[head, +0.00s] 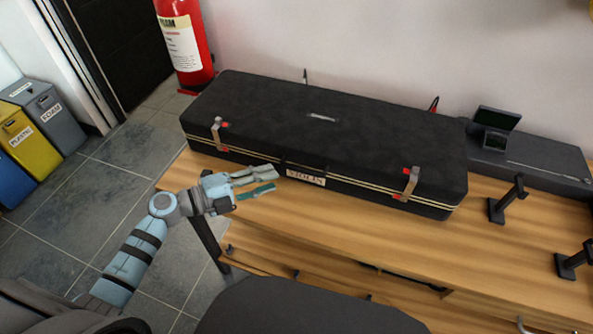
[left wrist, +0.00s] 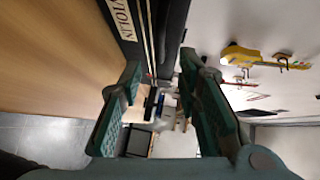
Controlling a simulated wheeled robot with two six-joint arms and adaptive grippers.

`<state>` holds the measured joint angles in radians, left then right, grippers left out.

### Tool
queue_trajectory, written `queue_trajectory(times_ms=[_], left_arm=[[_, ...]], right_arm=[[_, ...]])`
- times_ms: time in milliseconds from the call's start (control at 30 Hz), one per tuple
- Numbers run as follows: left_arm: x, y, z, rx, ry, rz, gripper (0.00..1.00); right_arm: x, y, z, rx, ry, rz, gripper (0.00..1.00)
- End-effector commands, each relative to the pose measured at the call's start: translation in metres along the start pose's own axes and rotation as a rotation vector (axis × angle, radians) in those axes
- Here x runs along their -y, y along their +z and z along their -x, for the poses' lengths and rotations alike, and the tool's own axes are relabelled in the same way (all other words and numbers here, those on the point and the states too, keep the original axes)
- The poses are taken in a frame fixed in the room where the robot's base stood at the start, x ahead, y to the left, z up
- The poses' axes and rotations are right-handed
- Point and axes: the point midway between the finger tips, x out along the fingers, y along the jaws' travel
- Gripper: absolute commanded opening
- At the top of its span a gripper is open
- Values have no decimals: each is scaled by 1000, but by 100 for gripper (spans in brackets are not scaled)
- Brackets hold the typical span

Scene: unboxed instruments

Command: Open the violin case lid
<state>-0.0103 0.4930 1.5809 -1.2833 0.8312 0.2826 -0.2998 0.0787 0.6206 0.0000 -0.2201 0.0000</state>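The black violin case (head: 330,135) lies shut on the wooden bench, with a "VIOLIN" label (head: 305,176) on its front. Two latches with red parts sit on its front edge, a left latch (head: 218,133) and a right latch (head: 408,184). My left gripper (head: 276,180) is open and empty, in front of the case, just left of the label. In the left wrist view the two green-padded fingers (left wrist: 160,90) are apart, with the case edge and the label (left wrist: 122,17) beyond them. I cannot tell whether a finger touches the case. My right gripper is not in view.
The wooden bench (head: 440,245) has a bare strip in front of the case. Black stands (head: 505,205) and a dark flat case (head: 540,165) are at the right. A red fire extinguisher (head: 187,50) stands behind left. Labelled bins (head: 30,140) are at far left.

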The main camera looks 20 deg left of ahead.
Motion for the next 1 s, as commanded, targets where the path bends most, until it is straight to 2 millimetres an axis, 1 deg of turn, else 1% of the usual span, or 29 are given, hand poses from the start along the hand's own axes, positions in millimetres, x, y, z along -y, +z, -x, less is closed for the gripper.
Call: queue_trajectory(times_ms=[33,100,200,333,500,700,767,900,1000], left_arm=[[2,0,-16,1,-9,3,31],[2,0,-36,-1,-8,3,31],[1,0,-60,0,-5,4,31],[0,0,-78,2,-4,2,31],[0,0,-86,2,-3,1,31],[1,0,-86,2,-2,1,31],[0,0,-86,2,-2,1,23],[0,0,-86,2,-2,1,0],[0,0,-86,2,-2,1,0]], right_arm=[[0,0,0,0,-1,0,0],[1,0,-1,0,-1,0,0],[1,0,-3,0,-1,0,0],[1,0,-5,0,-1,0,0],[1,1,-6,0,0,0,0],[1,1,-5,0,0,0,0],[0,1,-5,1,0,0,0],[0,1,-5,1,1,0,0],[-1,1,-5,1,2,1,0]])
